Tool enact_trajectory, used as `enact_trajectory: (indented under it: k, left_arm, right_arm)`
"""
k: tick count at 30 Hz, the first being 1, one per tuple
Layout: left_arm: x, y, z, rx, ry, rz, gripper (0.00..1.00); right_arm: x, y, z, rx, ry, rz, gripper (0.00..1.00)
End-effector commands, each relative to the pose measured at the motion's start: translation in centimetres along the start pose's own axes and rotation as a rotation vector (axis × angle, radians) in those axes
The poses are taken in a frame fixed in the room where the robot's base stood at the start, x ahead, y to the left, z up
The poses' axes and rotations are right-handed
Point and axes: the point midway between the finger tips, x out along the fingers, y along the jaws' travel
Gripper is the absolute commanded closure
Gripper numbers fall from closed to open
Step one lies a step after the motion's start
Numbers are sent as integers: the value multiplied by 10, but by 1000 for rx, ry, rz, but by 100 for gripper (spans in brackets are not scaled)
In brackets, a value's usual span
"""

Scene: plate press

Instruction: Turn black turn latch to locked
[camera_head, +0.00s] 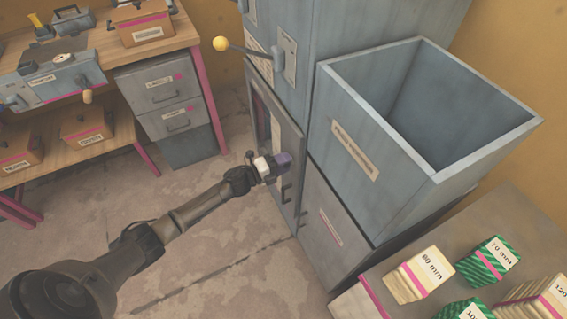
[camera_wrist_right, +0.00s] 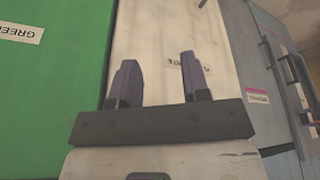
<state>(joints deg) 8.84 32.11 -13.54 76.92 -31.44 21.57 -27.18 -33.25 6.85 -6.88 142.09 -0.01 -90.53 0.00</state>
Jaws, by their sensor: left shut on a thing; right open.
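The grey cabinet door (camera_head: 288,128) stands left of centre in the head view, with a dark pull handle (camera_head: 287,188) low on it. My left gripper (camera_head: 285,160), with purple fingertips, reaches the door's face just above that handle. It is shut on a small part there, which I take to be the black turn latch; the fingers hide it, so its angle cannot be read. My right gripper (camera_wrist_right: 158,70) is open and empty in the right wrist view, in front of a pale panel (camera_wrist_right: 150,35). It is not visible in the head view.
A lever with a yellow knob (camera_head: 220,43) juts out above the door. An open grey bin (camera_head: 350,135) stands to the right. A table with labelled blocks (camera_head: 418,275) is at lower right. A workbench (camera_head: 130,48) is at left. The floor between is clear.

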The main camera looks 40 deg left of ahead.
Motion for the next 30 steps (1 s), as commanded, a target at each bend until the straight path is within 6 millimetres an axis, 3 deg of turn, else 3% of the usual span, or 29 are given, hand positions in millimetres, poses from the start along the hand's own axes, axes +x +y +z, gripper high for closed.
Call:
enact_trajectory:
  k: [11,12,18,30]
  left_arm:
    - [0,0,0,7,0,1,79]
    - [0,0,0,7,0,1,51]
    - [0,0,0,5,0,1,32]
    - [-9,-1,0,3,-1,2,30]
  right_arm:
    - [0,-1,0,4,1,-3,57]
    - [0,-1,0,4,1,-3,57]
    - [0,-1,0,3,0,-2,57]
    - [-3,2,-1,-6,-1,5,57]
